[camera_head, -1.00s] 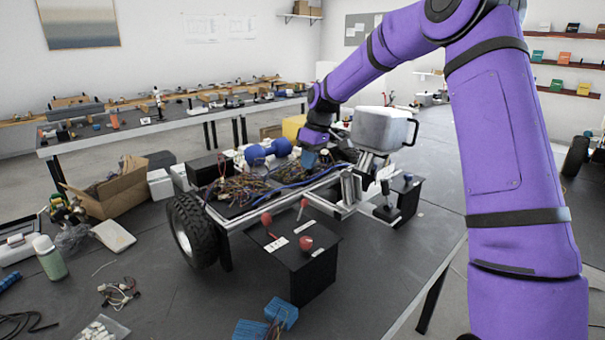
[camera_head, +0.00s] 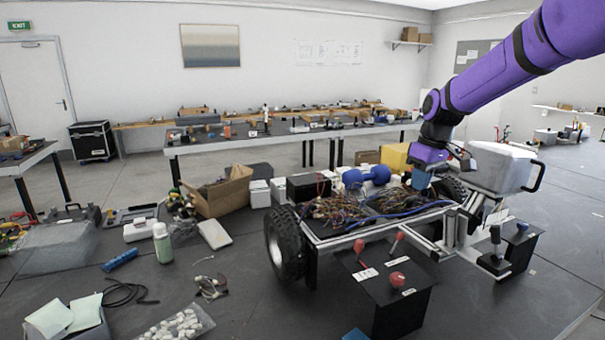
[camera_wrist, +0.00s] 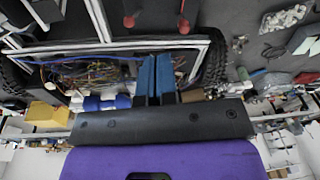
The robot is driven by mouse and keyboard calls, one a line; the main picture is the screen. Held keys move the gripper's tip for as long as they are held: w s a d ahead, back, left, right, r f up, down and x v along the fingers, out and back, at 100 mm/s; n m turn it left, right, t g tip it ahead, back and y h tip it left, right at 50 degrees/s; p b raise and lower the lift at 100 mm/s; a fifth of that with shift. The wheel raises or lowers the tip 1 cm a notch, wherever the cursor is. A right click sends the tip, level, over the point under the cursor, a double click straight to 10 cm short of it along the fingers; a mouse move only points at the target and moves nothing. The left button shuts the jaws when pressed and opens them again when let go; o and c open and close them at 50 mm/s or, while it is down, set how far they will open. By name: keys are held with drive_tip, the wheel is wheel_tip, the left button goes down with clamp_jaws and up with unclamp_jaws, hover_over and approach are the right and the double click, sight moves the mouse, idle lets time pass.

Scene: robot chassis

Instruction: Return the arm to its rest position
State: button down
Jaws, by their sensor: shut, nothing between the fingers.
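My purple arm reaches in from the upper right of the head view. My gripper (camera_head: 421,182) hangs above the right part of the robot chassis (camera_head: 352,238), close to the white box with a black handle (camera_head: 502,167). In the wrist view the two blue fingers of my gripper (camera_wrist: 155,62) lie side by side, shut and empty. The chassis frame with its tangled wires (camera_wrist: 95,75) shows behind them. A blue dumbbell-shaped thing (camera_head: 366,176) lies at the back of the chassis.
A black box with red knobs (camera_head: 392,302) stands in front of the chassis. A joystick unit (camera_head: 507,250) stands to its right. A yellow box (camera_head: 396,157) stands behind.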

drive_tip(key=s+a+r+m+t+h, duration=0.1)
drive_tip(key=s+r+m, duration=0.1)
drive_tip(key=s+r, duration=0.6)
drive_tip(key=s+d+m+t, duration=0.1)
drive_tip(key=s+m+t, duration=0.2)
drive_tip(key=s, duration=2.5)
drive_tip(key=shift+s+d+f+m+t+h, duration=0.25)
drive_tip(key=shift+s+f+m+t+h, duration=0.1)
drive_tip(key=shift+m, duration=0.65)
